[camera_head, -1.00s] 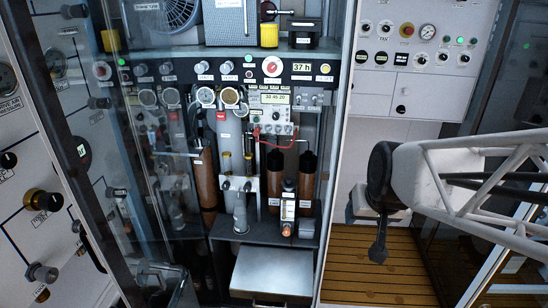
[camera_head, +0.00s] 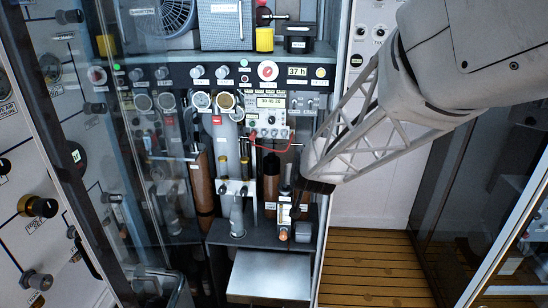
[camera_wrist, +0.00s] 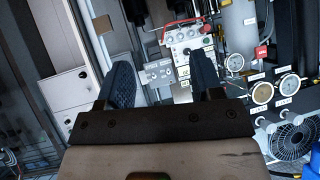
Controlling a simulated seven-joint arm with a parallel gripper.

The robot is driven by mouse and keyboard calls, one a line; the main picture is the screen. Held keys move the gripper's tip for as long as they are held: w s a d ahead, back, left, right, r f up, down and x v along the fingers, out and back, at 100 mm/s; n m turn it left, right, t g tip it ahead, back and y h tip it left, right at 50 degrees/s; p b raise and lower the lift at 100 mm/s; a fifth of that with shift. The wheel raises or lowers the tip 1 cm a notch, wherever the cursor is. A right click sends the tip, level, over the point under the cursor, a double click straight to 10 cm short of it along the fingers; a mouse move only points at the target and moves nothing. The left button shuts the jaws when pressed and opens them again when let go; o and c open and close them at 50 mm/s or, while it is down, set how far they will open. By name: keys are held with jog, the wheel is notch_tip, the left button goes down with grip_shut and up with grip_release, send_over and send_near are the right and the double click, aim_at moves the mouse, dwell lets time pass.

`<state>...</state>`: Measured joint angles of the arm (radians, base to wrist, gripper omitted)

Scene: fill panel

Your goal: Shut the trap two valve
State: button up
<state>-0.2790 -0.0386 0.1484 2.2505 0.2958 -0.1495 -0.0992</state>
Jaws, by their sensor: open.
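My gripper (camera_wrist: 163,76) shows in the wrist view with its two dark ribbed fingers apart and nothing between them. In the head view my arm reaches in from the upper right, its dark end in front of the cabinet's right side. Two brown cylinders, the left one (camera_head: 271,182) clearer, stand there; my arm hides much of the right one. A thin lever (camera_head: 296,145) shows above the right one. I cannot read which control is the trap two valve.
A red-wired meter box (camera_head: 268,117) sits above the cylinders. Gauges (camera_head: 201,100) and a taller brown cylinder (camera_head: 202,182) stand left. A small bottle with an orange base (camera_head: 283,232) stands below my arm, near a metal box (camera_head: 268,275). A glass door (camera_head: 140,150) is at left.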

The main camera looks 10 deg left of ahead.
jog(key=w+a+f+t, duration=0.2)
jog(key=w+a+f, duration=0.3)
jog(key=w+a, duration=0.2)
jog(key=t+h, duration=0.2)
jog(key=t, duration=0.4)
send_near(243, 193)
jog(key=shift+w+r+m, duration=0.2)
jog(key=shift+w+m, duration=0.2)
jog(key=shift+w, duration=1.35)
jog(key=shift+w, duration=3.9)
jog(key=shift+c, duration=0.2)
